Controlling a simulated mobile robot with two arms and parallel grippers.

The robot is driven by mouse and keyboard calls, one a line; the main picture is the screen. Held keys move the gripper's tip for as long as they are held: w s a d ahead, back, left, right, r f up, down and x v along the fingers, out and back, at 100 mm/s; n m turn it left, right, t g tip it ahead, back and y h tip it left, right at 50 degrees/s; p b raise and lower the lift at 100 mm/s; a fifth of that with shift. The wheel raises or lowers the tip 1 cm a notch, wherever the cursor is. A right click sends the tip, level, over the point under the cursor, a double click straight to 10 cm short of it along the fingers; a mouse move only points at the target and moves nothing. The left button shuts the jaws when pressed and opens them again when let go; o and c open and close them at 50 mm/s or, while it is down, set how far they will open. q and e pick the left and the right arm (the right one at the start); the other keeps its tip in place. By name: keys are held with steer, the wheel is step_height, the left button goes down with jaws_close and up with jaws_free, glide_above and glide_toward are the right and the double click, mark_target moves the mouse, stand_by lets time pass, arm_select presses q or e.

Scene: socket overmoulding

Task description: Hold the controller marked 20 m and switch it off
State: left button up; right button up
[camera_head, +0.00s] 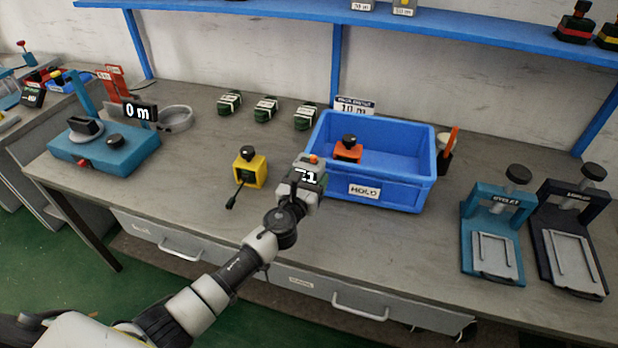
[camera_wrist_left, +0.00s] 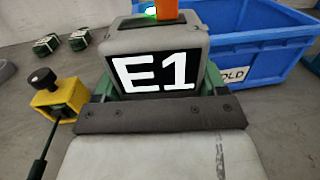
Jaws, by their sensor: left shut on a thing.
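My left gripper (camera_head: 300,190) is shut on a grey box with a display (camera_head: 309,177), just in front of the blue bin. In the left wrist view the grey box (camera_wrist_left: 158,72) is upright, with "E1" lit in white on black. An orange part (camera_wrist_left: 167,11) stands on its top beside a green light (camera_wrist_left: 151,12). I cannot read a "20 m" mark on it. My left fingers are mostly hidden by the wrist and the box. My right gripper is not in view.
A blue bin (camera_head: 408,187) marked "HOLD", with a "10 m" sign behind, holds an orange block (camera_head: 347,154). A yellow block (camera_head: 250,172) with a black knob stands left. A teal device (camera_head: 135,150) shows "0 m". Two clamp stands (camera_head: 492,235) are right.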

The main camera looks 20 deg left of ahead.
arm_select(q)
steer(key=shift+f+b, duration=4.75)
steer(key=shift+f, duration=0.3)
steer(key=shift+f, duration=0.2)
